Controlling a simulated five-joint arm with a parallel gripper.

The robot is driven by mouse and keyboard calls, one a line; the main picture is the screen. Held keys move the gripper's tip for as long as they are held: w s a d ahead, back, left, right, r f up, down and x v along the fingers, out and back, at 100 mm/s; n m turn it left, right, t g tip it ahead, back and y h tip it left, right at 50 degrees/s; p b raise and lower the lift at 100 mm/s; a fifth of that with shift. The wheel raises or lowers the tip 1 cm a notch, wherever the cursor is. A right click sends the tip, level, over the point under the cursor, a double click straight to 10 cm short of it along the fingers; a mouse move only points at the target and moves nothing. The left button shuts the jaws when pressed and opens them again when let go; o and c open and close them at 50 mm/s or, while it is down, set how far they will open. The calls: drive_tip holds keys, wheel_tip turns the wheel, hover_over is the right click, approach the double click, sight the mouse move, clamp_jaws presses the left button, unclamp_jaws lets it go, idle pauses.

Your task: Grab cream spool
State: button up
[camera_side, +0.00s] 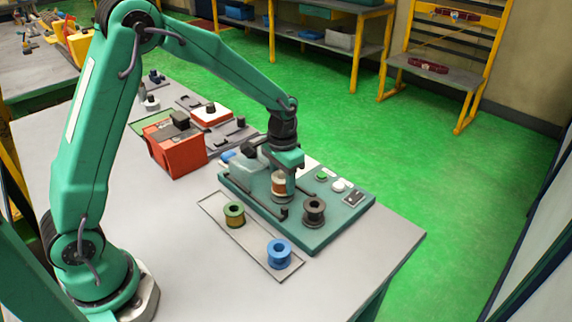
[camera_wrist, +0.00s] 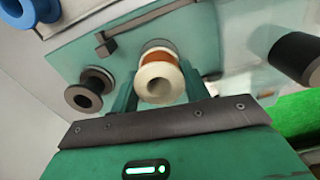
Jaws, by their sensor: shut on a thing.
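The cream spool (camera_side: 279,184) has cream flanges and a copper-brown winding. In the wrist view the cream spool (camera_wrist: 159,80) sits upper centre, its holed end facing the camera. My gripper (camera_side: 284,182) is shut on it, over the teal winding fixture (camera_side: 318,240). The two green fingers of my gripper (camera_wrist: 157,92) show on either side of the spool in the wrist view. I cannot tell whether the spool touches the fixture.
A dark spool (camera_side: 314,211) stands close to the right of my gripper. An olive spool (camera_side: 234,214) and a blue spool (camera_side: 279,253) stand on a grey strip (camera_side: 213,208) in front. A red-orange box (camera_side: 178,150) is at left. The table's right front is clear.

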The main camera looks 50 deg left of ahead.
wheel_tip(320, 180, up, 3)
drive_tip(key=shift+f, duration=0.15)
drive_tip(key=s+d+r, duration=0.6)
drive_tip(key=d, duration=0.3)
drive_tip(key=shift+s+d+r, duration=0.25)
drive_tip(key=shift+d+r, duration=0.05)
drive_tip(key=shift+d, duration=0.1)
